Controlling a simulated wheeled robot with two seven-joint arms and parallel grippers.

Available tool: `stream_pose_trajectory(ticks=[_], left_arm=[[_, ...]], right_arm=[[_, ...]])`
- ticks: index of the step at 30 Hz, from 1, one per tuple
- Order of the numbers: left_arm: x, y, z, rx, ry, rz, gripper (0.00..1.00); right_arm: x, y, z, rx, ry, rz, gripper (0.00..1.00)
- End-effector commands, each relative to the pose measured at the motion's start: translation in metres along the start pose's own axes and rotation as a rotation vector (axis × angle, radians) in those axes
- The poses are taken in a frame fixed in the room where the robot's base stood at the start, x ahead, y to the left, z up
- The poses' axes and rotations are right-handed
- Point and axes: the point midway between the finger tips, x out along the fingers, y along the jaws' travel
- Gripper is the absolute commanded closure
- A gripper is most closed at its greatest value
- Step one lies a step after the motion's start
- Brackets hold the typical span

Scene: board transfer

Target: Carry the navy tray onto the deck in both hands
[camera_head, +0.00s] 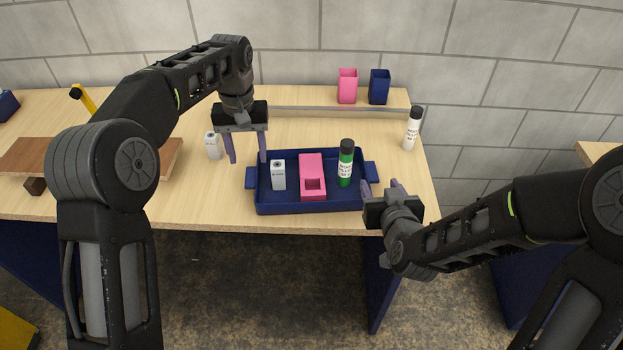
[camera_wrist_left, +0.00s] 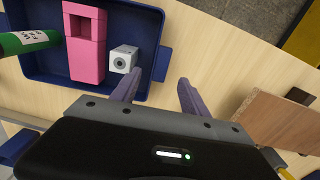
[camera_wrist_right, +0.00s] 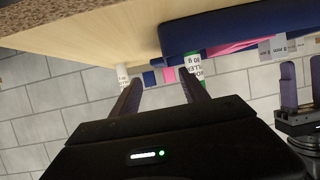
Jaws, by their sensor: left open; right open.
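The navy tray (camera_head: 310,208) sits on the light wooden table near its front edge. It holds a white box (camera_head: 278,175), a pink open-topped block (camera_head: 312,175) and a green bottle with a black cap (camera_head: 346,165). My left gripper (camera_head: 247,160) is open and empty at the tray's left end; in the left wrist view the left handle (camera_wrist_left: 162,64) shows by its fingertips. My right gripper (camera_head: 380,185) is open and empty near the right handle (camera_head: 371,170). A brown board, seemingly the deck (camera_head: 30,155), lies left, partly hidden by my left arm.
A white box (camera_head: 212,145) stands behind my left gripper. A white bottle (camera_head: 412,128) stands at the back right. Pink (camera_head: 347,86) and navy (camera_head: 379,87) cups stand on a rear ledge. A yellow piece (camera_head: 83,97) rises behind the board.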

Motion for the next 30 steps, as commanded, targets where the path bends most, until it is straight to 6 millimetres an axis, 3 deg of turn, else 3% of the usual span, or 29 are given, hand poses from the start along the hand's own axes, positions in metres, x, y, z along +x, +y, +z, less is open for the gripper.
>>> stream_pose_trajectory(ticks=[8,21,30], left_arm=[[0.015,0.0,0.0,0.0,-0.003,-0.001,0.47],[0.071,-0.001,0.0,-0.001,-0.002,-0.001,0.47],[0.079,0.0,0.0,-0.001,0.0,0.0,0.47]], right_arm=[[0.014,0.0,0.001,0.0,-0.001,0.0,0.47],[0.071,0.0,0.001,0.0,-0.002,0.0,0.47],[0.078,0.0,0.0,0.0,-0.001,0.0,0.47]])
